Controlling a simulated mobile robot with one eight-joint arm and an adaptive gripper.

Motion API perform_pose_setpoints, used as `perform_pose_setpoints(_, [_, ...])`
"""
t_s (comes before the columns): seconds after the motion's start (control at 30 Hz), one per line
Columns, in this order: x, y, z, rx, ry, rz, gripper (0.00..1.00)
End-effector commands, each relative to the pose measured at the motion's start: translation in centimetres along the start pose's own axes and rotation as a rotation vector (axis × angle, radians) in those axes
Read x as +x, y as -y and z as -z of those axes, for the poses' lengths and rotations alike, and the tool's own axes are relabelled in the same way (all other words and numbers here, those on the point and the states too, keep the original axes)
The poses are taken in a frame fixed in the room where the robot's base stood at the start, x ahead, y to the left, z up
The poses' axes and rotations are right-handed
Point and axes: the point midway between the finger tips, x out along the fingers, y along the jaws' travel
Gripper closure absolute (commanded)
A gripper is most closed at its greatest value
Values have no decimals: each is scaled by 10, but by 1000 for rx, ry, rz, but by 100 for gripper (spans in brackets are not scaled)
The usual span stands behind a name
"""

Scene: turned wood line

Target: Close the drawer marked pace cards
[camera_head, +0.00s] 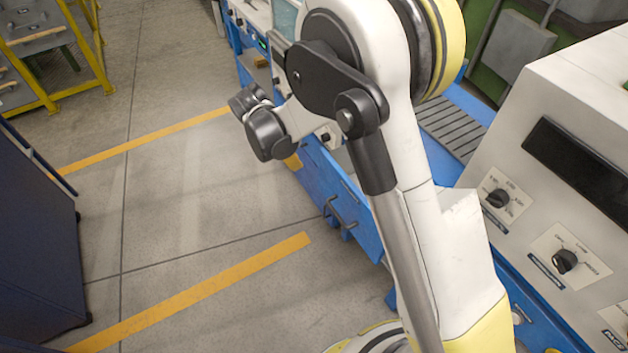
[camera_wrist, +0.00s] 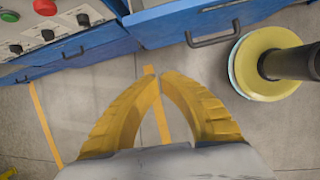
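Blue drawer fronts with dark bar handles show along the bench. In the head view one blue front (camera_head: 345,190) carries a dark handle (camera_head: 340,212), partly behind my arm. In the wrist view a blue front (camera_wrist: 175,22) with a dark handle (camera_wrist: 212,35) is at top centre, and another handle (camera_wrist: 73,52) is at left. No drawer marking is readable, so I cannot tell which is pace cards or how far it is out. My gripper (camera_wrist: 160,76) has yellow fingers with tips almost together, nothing between them. It points over floor, apart from the fronts.
A pale control panel (camera_head: 560,215) with black knobs stands on the bench at right. A dark blue cabinet (camera_head: 35,240) stands at left, and a yellow-framed rack (camera_head: 55,55) at the back left. Floor (camera_head: 190,190) with yellow lines lies open between cabinet and bench.

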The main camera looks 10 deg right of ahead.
Motion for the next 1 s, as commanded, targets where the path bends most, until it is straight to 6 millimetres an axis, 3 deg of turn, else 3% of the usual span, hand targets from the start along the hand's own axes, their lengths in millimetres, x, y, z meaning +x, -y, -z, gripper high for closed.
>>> perform_pose_setpoints(0.03, [18,-2,10,-33,8,7,100])
perform_pose_setpoints(0.13, [29,-3,17,-70,16,17,100])
perform_pose_setpoints(0.33, [51,-2,17,-75,17,19,100])
perform_pose_setpoints(0.7, [130,-1,16,-73,16,18,100])
perform_pose_setpoints(1.0, [140,-3,-19,-72,16,18,100])
